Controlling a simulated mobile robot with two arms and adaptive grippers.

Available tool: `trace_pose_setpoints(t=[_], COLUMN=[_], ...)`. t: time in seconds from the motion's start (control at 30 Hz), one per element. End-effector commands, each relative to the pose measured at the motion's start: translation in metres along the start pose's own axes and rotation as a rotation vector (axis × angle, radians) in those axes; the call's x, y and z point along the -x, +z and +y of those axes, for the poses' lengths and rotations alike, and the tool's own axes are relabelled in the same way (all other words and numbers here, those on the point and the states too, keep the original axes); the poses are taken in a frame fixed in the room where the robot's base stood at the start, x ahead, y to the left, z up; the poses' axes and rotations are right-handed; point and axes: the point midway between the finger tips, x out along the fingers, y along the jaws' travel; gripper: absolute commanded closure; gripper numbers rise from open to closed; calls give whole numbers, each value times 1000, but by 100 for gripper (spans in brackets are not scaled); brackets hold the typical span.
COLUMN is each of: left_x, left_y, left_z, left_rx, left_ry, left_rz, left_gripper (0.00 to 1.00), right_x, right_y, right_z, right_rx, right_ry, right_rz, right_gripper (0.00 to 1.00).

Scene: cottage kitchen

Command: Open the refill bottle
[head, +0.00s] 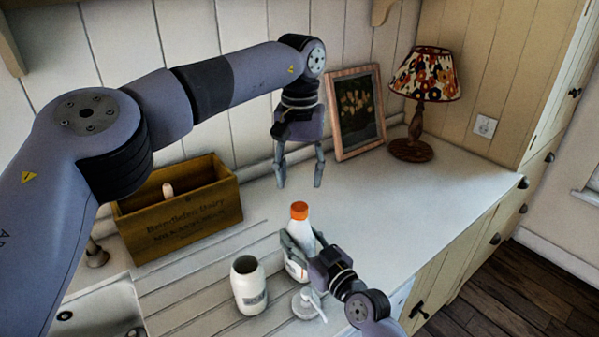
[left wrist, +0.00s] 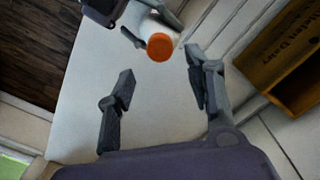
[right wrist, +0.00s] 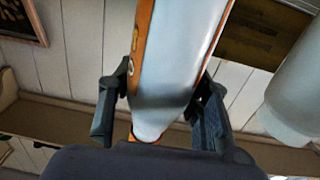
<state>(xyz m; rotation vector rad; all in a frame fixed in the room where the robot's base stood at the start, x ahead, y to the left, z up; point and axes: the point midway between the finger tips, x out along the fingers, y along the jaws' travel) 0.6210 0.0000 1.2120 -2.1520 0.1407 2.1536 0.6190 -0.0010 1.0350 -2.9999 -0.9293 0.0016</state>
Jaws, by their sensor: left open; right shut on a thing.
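The refill bottle (head: 300,240) is white with an orange cap (head: 299,210) and stands upright near the counter's front. My right gripper (head: 302,246) is shut on its body from the right side. The bottle's white and orange side fills the middle of the right wrist view (right wrist: 178,60), between the fingers (right wrist: 160,108). My left gripper (head: 301,180) is open and empty, pointing down above and behind the cap. In the left wrist view the orange cap (left wrist: 160,46) shows beyond the open fingers (left wrist: 158,85), apart from them.
A white jar (head: 249,285) stands left of the bottle, with a pump top (head: 307,303) lying in front. A wooden crate (head: 180,224) is at the left, by the sink (head: 105,310). A picture frame (head: 356,112) and lamp (head: 425,90) stand behind. The counter's right side is clear.

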Motion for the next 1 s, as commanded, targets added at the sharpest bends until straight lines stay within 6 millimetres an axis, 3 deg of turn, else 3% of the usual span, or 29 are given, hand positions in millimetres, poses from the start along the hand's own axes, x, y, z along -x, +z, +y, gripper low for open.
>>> trace_pose_setpoints(t=[0.17, 0.6, 1.0], left_x=[-14, -74, -80], left_y=[0, 0, 0], left_z=[0, 0, 0], left_rx=[-30, -25, -24], left_ry=[-1, -1, 0], left_rz=[-3, -1, 0], left_gripper=[52, 52, 53], right_x=[0, 0, 0], right_y=[0, 0, 0], right_z=[0, 0, 0], right_rx=[1, 1, 1], right_ry=[1, 0, 0], right_rz=[0, 0, 0], right_gripper=[100, 100, 100])
